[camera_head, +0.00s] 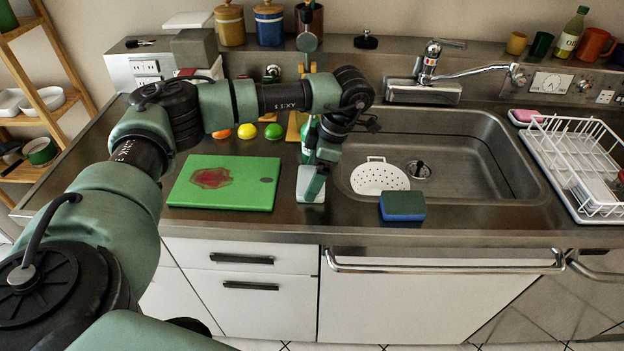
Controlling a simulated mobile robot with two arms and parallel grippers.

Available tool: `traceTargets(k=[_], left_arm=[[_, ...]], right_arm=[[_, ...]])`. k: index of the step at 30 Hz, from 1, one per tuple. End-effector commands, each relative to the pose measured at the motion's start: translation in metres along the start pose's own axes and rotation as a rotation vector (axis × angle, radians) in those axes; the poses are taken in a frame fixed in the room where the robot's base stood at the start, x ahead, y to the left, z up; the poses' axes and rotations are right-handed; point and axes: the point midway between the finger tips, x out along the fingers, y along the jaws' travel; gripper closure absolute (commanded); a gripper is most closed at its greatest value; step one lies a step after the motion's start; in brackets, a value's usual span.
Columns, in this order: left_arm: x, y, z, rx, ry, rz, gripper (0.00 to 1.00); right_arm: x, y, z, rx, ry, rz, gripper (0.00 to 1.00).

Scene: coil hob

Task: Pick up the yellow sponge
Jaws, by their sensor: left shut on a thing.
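I see no yellow sponge. A sponge (403,205) with a dark green top and blue sides lies at the sink's front edge. My left gripper (318,160) points down between the green cutting board and the sink, left of that sponge and apart from it. It is shut on a white-and-green bottle-like thing (310,186), partly hidden by the gripper and wrist. I cannot tell whether this thing touches the counter. My right gripper is not in view.
The green cutting board (220,195) with a red stain lies left of the gripper. A lemon (247,131) and other fruit are behind it. The steel sink (460,150) holds a white perforated piece (378,177). A white dish rack (580,160) and pink block (525,115) are at right.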

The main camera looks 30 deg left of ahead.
Motion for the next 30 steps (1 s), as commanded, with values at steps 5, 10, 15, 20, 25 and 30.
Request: traceTargets(k=[5, 10, 15, 20, 25, 30], left_arm=[[-0.005, 0.001, -0.001, 0.0, -0.001, 0.002, 0.58], [-0.022, 0.001, -0.006, 0.0, -0.003, 0.004, 0.58], [-0.032, -0.016, -0.009, 0.006, 0.0, 0.001, 0.58], [-0.031, -0.048, -0.009, 0.007, -0.001, 0.002, 0.58], [-0.03, -0.094, -0.009, 0.009, -0.001, 0.003, 0.58], [-0.032, -0.138, -0.009, 0.008, -0.001, 0.003, 0.58]], right_arm=[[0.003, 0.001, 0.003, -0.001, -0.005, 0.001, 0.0], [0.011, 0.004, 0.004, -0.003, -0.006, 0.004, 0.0], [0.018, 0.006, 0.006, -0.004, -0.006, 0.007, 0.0], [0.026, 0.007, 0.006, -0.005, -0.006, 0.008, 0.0], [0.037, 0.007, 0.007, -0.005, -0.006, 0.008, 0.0], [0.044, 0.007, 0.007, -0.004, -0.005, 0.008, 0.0]])
